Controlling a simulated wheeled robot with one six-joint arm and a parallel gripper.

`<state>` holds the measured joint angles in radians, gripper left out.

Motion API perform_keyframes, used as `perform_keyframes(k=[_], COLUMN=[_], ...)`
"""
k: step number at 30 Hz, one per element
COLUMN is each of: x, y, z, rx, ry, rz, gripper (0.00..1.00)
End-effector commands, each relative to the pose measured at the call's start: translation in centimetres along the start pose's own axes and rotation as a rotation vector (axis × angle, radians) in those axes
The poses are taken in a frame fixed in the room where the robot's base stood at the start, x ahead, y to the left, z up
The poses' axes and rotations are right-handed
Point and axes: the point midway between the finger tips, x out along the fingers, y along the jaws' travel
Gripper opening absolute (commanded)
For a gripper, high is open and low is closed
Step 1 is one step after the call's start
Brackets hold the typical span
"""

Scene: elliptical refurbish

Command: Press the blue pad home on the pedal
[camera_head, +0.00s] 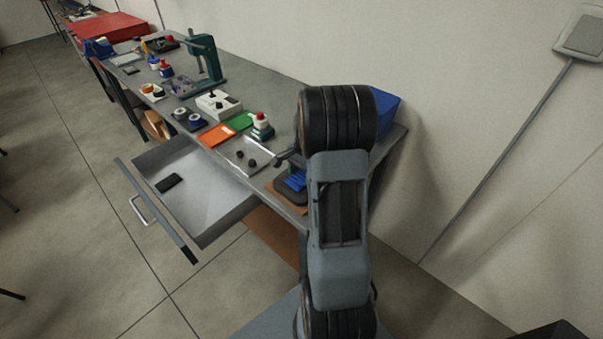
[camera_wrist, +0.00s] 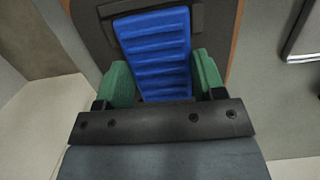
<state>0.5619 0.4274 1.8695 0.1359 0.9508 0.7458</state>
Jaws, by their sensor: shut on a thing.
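The blue pad (camera_wrist: 155,50) is ribbed and lies between the green fingertips of my gripper (camera_wrist: 161,78) in the wrist view. The fingers are shut on its two sides. Behind the pad is the dark pedal (camera_wrist: 92,22), with the pad over its face. I cannot tell whether the pad is flush with it. In the head view the blue pad (camera_head: 296,181) shows at the dark pedal (camera_head: 283,188), at the near end of the bench. My arm hides part of both there, and most of my gripper.
A brown board (camera_head: 284,203) lies under the pedal. A metal tray (camera_head: 243,158) with dark knobs and a red-topped device (camera_head: 262,127) stand close by. A blue bin (camera_head: 387,108) is behind my arm. An open drawer (camera_head: 205,205) juts out in front of the bench (camera_head: 262,92).

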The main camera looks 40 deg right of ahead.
Motion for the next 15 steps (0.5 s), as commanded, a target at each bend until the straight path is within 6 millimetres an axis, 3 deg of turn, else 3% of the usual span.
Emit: perform_keyframes(k=[9, 10, 15], x=[0.21, 0.22, 0.21], y=[0.01, 0.01, 0.01], z=[-0.03, -0.03, -0.03], rx=[0.0, 0.0, 0.0], ry=[0.0, 0.0, 0.0], rz=[0.0, 0.0, 0.0], gripper=[0.39, 0.66, 0.82])
